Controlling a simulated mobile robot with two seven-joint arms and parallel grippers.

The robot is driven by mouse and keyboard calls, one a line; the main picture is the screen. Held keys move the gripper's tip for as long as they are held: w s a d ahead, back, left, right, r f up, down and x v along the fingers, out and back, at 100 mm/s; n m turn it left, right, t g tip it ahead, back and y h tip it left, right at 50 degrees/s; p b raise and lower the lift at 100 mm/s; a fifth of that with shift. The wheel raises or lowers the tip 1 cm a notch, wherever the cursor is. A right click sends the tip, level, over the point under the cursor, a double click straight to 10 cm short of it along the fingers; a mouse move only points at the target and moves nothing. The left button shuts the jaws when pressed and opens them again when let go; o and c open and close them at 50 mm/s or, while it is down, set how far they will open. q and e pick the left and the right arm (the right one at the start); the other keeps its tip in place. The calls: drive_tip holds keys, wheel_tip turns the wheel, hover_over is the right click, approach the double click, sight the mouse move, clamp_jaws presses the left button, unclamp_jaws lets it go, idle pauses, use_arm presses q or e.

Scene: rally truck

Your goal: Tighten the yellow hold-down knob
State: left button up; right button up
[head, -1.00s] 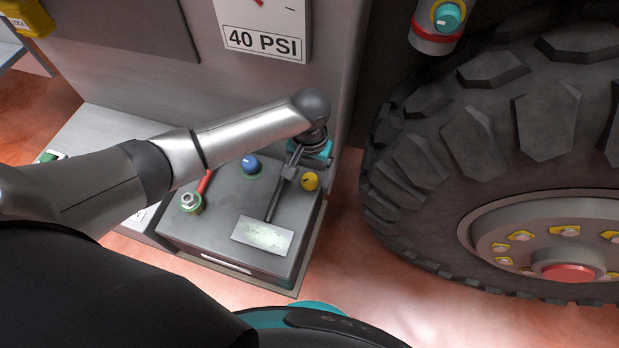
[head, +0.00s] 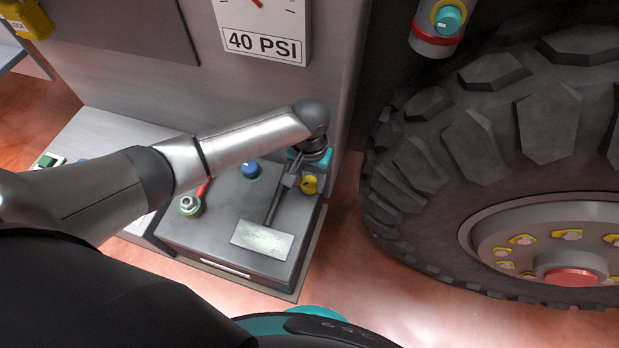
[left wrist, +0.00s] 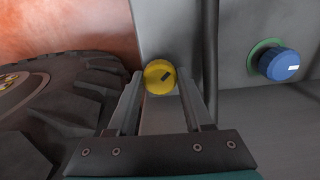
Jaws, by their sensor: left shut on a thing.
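The yellow knob (head: 309,185) sits near the right edge of the grey battery-like box (head: 215,236). In the left wrist view the yellow knob (left wrist: 159,77) is round with a dark mark on its face and lies between the fingertips. My left gripper (head: 303,180) reaches down to it from above and behind, and is shut on it. The gripper's two fingers (left wrist: 161,84) show on either side of the knob in the left wrist view. My right gripper is not in view.
A blue knob (head: 250,169) and a green-based metal terminal (head: 190,205) with a red cable stand on the box. A flat plate on a dark bar (head: 262,238) lies across it. A large tyre (head: 450,150) stands right. A 40 PSI gauge (head: 264,40) hangs above.

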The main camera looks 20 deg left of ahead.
use_arm(q)
clamp_jaws()
drive_tip(key=m+p, duration=0.2)
drive_tip(key=p, duration=0.1)
drive_tip(key=shift+r+m, duration=0.15)
drive_tip(key=shift+m, duration=0.15)
drive_tip(key=shift+m+p, duration=0.8)
drive_tip(key=shift+m, duration=0.4)
drive_tip(key=shift+m+p, duration=0.65)
drive_tip(key=shift+m, duration=1.05)
drive_tip(key=shift+w, duration=0.1)
drive_tip(key=o, duration=1)
unclamp_jaws()
